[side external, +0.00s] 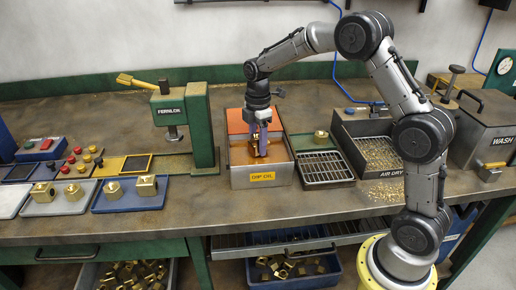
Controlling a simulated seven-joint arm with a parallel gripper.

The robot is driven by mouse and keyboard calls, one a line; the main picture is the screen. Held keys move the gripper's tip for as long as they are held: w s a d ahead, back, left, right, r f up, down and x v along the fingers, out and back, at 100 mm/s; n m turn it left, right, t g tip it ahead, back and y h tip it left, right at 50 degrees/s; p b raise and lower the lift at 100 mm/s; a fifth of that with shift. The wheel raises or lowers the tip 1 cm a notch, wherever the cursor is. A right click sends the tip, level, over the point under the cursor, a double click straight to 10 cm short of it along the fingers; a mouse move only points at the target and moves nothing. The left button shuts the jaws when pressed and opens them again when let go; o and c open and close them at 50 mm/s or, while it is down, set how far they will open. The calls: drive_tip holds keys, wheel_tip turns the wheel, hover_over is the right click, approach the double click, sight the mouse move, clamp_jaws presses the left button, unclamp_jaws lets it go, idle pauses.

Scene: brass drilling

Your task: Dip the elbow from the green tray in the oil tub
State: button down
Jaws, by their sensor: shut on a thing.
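My gripper (261,150) points down inside the oil tub (262,180), a grey metal box labelled "DIP OIL" with an orange-red back panel. It is shut on a brass piece (252,151), apparently the elbow, which is partly hidden by the fingers. The piece is low in the tub, at or close to the amber oil; I cannot tell how much of it is under the surface. The green tray (301,143) is right of the tub, behind a wire rack, with one brass fitting (320,136) on it.
A black draining rack (325,168) stands right of the tub, then the "AIR DRY" box (370,150) with brass chips and the "WASH" box (485,130). Blue-grey trays with brass blocks (145,186) lie front left.

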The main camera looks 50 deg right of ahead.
sight(258, 135)
drive_tip(key=shift+r, duration=1.85)
idle(0.6)
drive_tip(key=shift+r, duration=2.05)
